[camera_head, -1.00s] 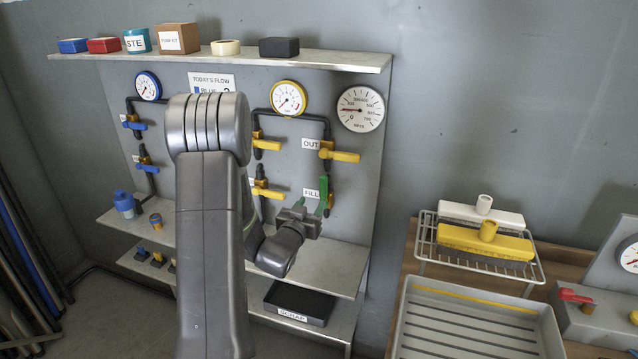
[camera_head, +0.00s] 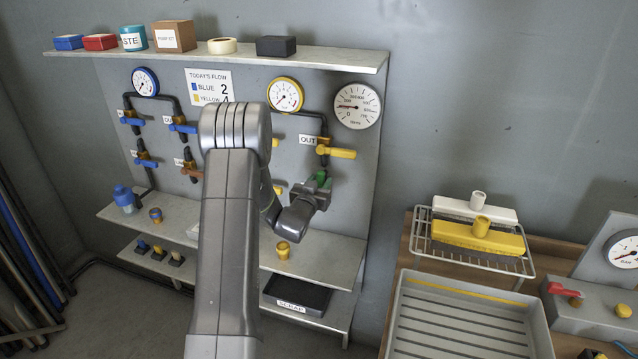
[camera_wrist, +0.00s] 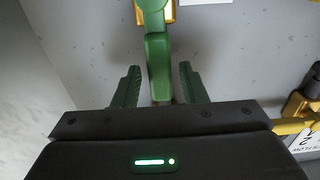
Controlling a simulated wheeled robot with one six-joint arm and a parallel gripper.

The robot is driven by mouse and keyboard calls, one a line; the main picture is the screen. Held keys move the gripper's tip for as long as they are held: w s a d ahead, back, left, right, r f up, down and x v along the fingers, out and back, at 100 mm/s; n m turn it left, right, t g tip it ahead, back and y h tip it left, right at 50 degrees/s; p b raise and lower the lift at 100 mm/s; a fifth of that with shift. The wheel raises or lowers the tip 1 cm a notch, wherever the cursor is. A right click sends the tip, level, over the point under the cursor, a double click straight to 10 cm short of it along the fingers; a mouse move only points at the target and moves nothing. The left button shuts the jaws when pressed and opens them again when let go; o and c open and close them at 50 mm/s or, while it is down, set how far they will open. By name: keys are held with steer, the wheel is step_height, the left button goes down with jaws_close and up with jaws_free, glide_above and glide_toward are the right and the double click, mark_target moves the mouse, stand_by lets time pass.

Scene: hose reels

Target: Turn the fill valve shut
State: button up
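The fill valve has a green handle (camera_wrist: 158,65) on a yellow-orange mount, seen at the top middle of the wrist view. The handle runs down the picture between the two fingers of my gripper (camera_wrist: 160,90). The fingers are apart, with a gap on each side of the handle, so the gripper is open and around it without gripping. In the head view my gripper (camera_head: 316,186) is at the panel below the OUT valve (camera_head: 336,152). It covers most of the fill valve and its label; a small green patch shows there, handle or finger, I cannot tell which.
The OUT valve's yellow lever sticks out just above my gripper. A top shelf (camera_head: 345,60) with boxes overhangs the panel. A yellow cup (camera_head: 283,250) stands on the shelf below. A grey tray (camera_head: 400,315) and brush rack (camera_head: 530,268) are at right.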

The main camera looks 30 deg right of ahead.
jaws_close()
steer(key=shift+d+f+b, duration=0.1)
steer(key=shift+f+b, duration=0.05)
steer(key=shift+b, duration=0.45)
steer(key=shift+s+d+f+m+b, duration=0.2)
steer(key=shift+m+b, duration=0.4)
steer(key=shift+b, duration=0.55)
steer(key=s+d+f+m+b, duration=0.2)
steer(key=m+b, duration=0.6)
steer(key=b, duration=0.8)
steer(key=s+d+f+m+b, duration=0.2)
steer(key=f+m+b, duration=0.3)
steer(key=b, duration=1.2)
steer(key=shift+s+m+b, duration=0.3)
steer(key=shift+s+m, duration=0.4)
steer(key=shift+m, duration=1.2)
